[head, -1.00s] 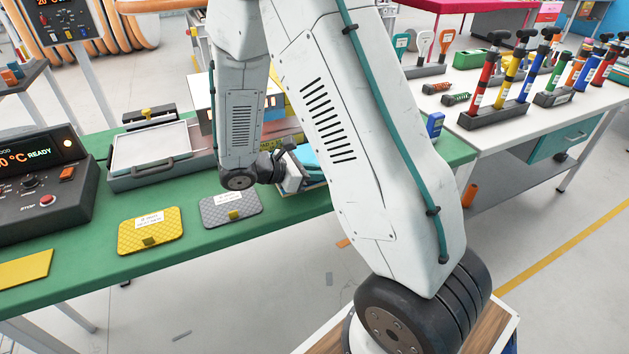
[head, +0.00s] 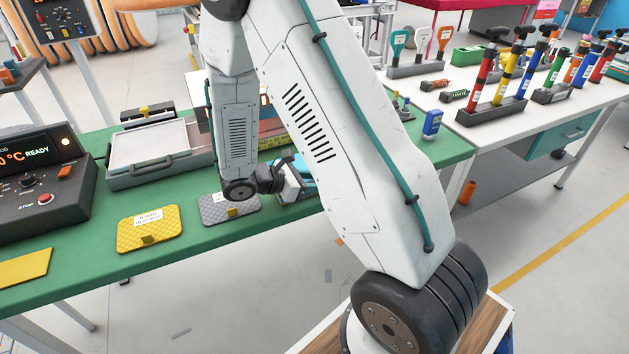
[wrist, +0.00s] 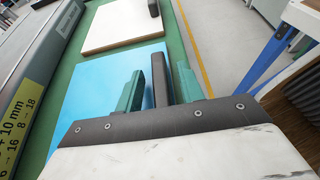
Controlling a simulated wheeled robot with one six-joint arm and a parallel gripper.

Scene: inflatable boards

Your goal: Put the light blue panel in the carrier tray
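The light blue panel (wrist: 98,85) lies flat on the green bench top in the wrist view, just beyond my gripper. In the head view only a small part of the blue panel (head: 309,187) shows behind my arm. My gripper (wrist: 168,75) has its green fingers apart, near the panel's right edge. A dark upright piece stands between the fingers; I cannot tell whether it is the panel's tab or a finger pad. The carrier tray (head: 160,174), grey with a pale inside and a front handle, stands on the bench left of my arm.
A white panel (wrist: 118,27) with a dark tab lies beyond the blue one. Yellow (head: 151,229) and grey (head: 216,209) panels lie in front of the tray. A control box (head: 40,180) stands at left. A bench with pumps (head: 495,112) is at right.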

